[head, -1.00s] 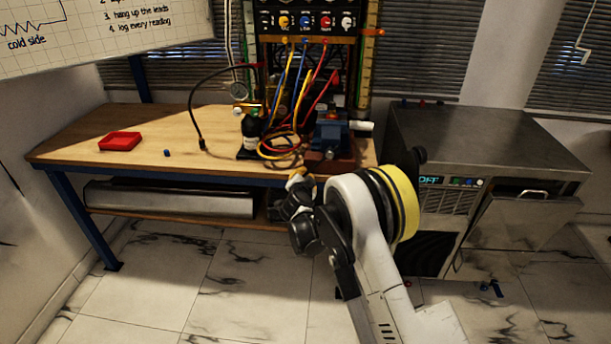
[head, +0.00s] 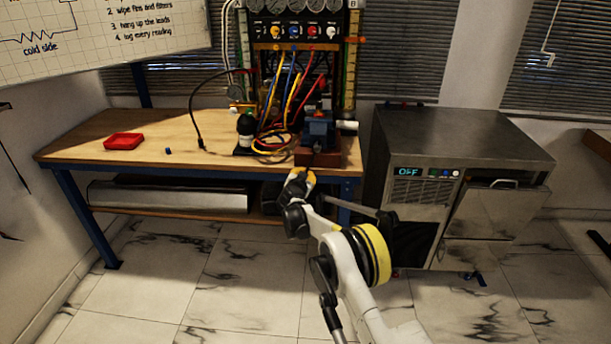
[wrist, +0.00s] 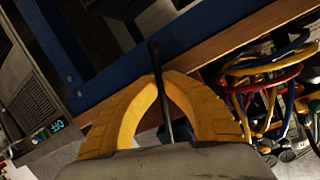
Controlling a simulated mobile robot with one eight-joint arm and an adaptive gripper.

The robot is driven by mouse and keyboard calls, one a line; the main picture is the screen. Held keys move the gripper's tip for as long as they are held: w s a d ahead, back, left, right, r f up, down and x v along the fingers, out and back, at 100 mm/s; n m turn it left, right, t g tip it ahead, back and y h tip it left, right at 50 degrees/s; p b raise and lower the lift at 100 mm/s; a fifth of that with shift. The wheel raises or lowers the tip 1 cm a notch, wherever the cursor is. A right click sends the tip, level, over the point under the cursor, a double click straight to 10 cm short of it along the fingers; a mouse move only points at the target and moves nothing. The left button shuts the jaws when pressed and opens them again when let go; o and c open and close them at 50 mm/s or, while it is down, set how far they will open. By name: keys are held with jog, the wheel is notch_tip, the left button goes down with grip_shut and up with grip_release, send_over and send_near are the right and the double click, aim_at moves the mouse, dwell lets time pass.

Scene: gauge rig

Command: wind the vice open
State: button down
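The blue vice (head: 318,130) stands on a red-brown base at the right front of the bench, with a pale cylinder (head: 348,127) sticking out to its right. My gripper (head: 300,178) is in front of the bench edge, below the vice and apart from it. In the wrist view its yellow fingers (wrist: 158,82) are closed together around a thin dark rod (wrist: 154,56). The rod's lower end is hidden by the palm. The vice jaws are too small to judge in the head view, and I cannot make out the vice in the wrist view.
Coloured leads (head: 290,100) hang from the panel behind. A steel cabinet (head: 470,140) stands right of the bench. The floor in front is clear.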

jog(key=c, duration=1.5)
grip_release()
jog(key=shift+w+d, duration=0.15)
jog(key=shift+c, duration=0.2)
jog(key=v, duration=1.2)
